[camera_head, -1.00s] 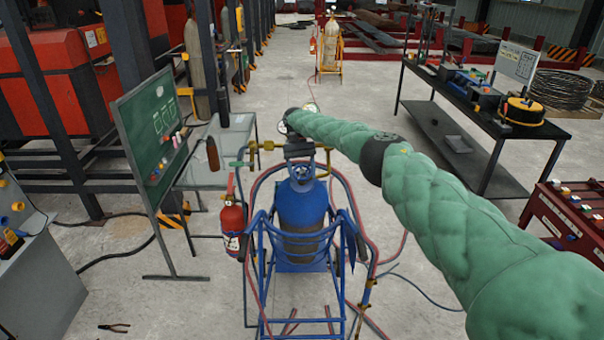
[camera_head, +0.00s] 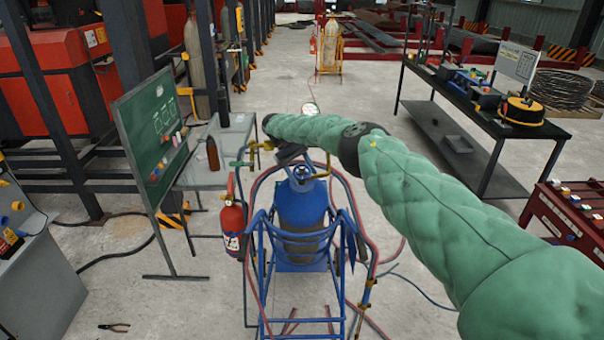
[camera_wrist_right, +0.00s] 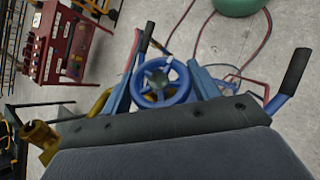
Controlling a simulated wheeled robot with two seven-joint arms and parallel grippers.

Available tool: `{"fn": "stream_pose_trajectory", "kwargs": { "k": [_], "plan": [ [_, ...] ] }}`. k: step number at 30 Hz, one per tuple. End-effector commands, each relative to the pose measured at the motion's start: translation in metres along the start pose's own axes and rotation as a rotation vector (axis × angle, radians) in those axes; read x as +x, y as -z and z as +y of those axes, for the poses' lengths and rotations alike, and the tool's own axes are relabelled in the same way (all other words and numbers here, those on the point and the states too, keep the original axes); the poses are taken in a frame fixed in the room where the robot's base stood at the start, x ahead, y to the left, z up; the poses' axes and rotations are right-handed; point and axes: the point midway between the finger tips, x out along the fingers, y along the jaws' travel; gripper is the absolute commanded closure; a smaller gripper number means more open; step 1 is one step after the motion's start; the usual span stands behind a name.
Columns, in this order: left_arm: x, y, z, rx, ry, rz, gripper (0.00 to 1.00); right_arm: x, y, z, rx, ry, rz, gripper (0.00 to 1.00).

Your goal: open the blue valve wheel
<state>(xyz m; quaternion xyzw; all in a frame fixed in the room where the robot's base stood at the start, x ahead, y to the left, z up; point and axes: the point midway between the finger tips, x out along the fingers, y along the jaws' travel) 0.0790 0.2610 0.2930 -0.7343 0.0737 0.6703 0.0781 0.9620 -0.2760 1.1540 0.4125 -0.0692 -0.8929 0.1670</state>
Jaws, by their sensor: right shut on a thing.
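The blue valve wheel (camera_head: 302,173) is on top of a blue gas cylinder (camera_head: 300,207) standing in a blue cart. In the right wrist view the spoked wheel (camera_wrist_right: 161,83) lies between the two fingers of my right gripper (camera_wrist_right: 164,76). My right gripper (camera_head: 291,156) is shut on the wheel, reaching it from above and tilted. In the head view the gripper and wrist partly hide the cylinder's top fittings. My left gripper is not in view.
Brass fittings (camera_head: 254,158) and red hoses are close to the wheel. A red fire extinguisher (camera_head: 232,219) hangs at the cart's left. A green board (camera_head: 152,130) stands left, and a black workbench (camera_head: 440,115) stands right.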

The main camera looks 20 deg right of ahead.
Motion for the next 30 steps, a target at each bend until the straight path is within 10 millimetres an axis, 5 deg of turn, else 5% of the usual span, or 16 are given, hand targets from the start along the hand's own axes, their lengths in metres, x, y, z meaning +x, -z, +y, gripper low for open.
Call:
{"fn": "stream_pose_trajectory", "kwargs": {
  "k": [14, 15, 18, 30],
  "plan": [
    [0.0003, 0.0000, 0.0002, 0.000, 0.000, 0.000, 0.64, 0.0024, 0.0010, -0.0014, -0.009, -0.015, -0.002, 0.62],
    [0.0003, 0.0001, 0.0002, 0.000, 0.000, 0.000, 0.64, 0.0024, 0.0010, -0.0014, -0.009, -0.015, -0.002, 0.37],
    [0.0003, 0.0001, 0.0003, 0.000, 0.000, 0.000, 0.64, 0.0021, 0.0009, -0.0013, -0.008, -0.014, -0.002, 0.18],
    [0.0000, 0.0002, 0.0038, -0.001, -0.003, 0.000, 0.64, 0.0005, -0.0012, 0.0042, -0.007, -0.014, 0.000, 0.18]
  ]
}}
